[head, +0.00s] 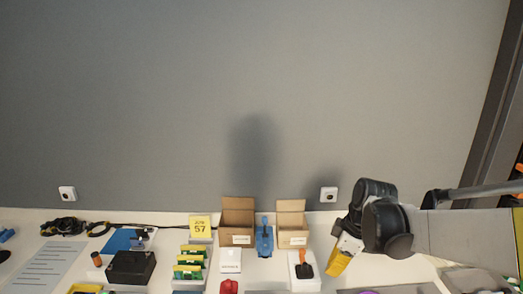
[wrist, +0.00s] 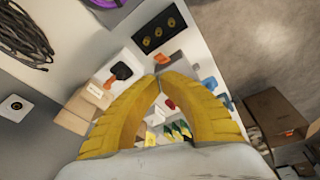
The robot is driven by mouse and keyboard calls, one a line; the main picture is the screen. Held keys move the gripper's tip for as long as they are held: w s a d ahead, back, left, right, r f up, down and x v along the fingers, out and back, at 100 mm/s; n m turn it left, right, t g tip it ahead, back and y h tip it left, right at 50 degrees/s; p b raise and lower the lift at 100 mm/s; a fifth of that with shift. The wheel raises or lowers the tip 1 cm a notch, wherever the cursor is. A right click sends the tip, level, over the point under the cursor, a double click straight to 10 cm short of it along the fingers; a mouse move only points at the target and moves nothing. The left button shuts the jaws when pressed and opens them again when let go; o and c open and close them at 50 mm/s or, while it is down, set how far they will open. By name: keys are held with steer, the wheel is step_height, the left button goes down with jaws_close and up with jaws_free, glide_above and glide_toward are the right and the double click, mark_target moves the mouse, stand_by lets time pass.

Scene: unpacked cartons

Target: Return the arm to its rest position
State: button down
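My arm reaches in from the right side of the head view, its dark links above the right part of the white table (head: 160,221). My gripper (head: 337,264) hangs at its end with yellow fingers pointing down and left, beside an orange-handled tool on a white block. In the wrist view the two yellow fingers of my gripper (wrist: 158,82) curve together and their tips meet or nearly meet. Nothing shows held between them. The table surface lies beyond the fingertips.
Two open cartons (head: 237,217) (head: 291,221) stand at the back, with a blue tool (head: 264,238) between them. The orange-handled tool (head: 304,266) is left of my gripper. A black box (head: 131,267) and green items (head: 188,264) lie further left. A grey wall (head: 180,100) rises behind.

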steer(key=s+r+m+t+h, duration=0.1)
steer(key=s+r+m+t, duration=0.1)
steer(key=s+m, duration=0.4)
steer(key=s+r+m+t+h, duration=0.1)
steer(key=s+r+m+t, duration=0.2)
steer(key=s+m, duration=0.4)
steer(key=s+r, duration=0.1)
steer(key=s, duration=0.3)
steer(key=shift+s+a+r, duration=0.15)
steer(key=shift+a+r, duration=0.1)
steer(key=shift+r, duration=0.1)
